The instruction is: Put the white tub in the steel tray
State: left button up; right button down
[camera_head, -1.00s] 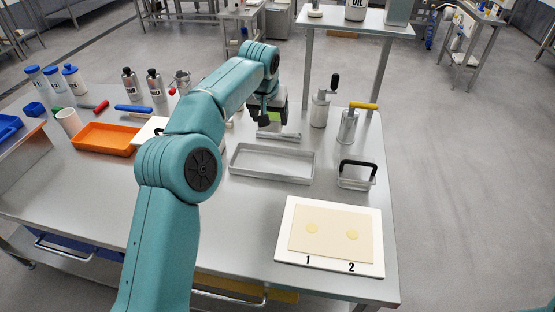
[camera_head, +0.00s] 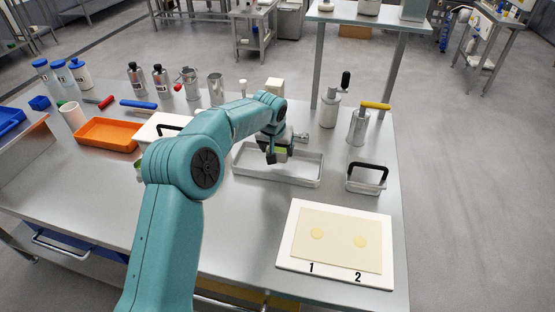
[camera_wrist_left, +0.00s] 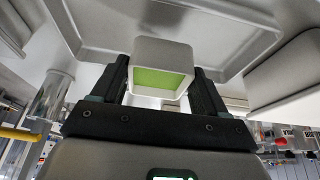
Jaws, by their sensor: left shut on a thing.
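The white tub (camera_wrist_left: 145,52) is small and square with green contents, and sits between the two fingers in the left wrist view. My left gripper (camera_head: 276,156) is shut on it, over the steel tray. In the head view the gripper hides most of the tub, with a bit of green showing. The steel tray (camera_head: 302,172) is shallow and rectangular, and its visible floor is bare. I cannot tell whether the tub touches the tray floor. My right gripper is not in view.
Right of the tray stand a small steel box with a black handle (camera_head: 366,181) and two metal dispensers (camera_head: 357,127). In front lies a white board with a dough sheet (camera_head: 338,240). An orange tray (camera_head: 104,134) and several bottles stand at the left and back.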

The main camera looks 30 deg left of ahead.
pick_arm(q)
notch_tip(320, 180, down, 4)
jog(key=shift+f, duration=0.3)
jog(key=o, duration=1)
jog(key=shift+f, duration=0.15)
jog(key=shift+o, duration=0.2)
jog(key=shift+r, duration=0.4)
jog(key=v, duration=1.1)
jog(key=shift+r, duration=0.3)
jog(key=shift+s, duration=0.2)
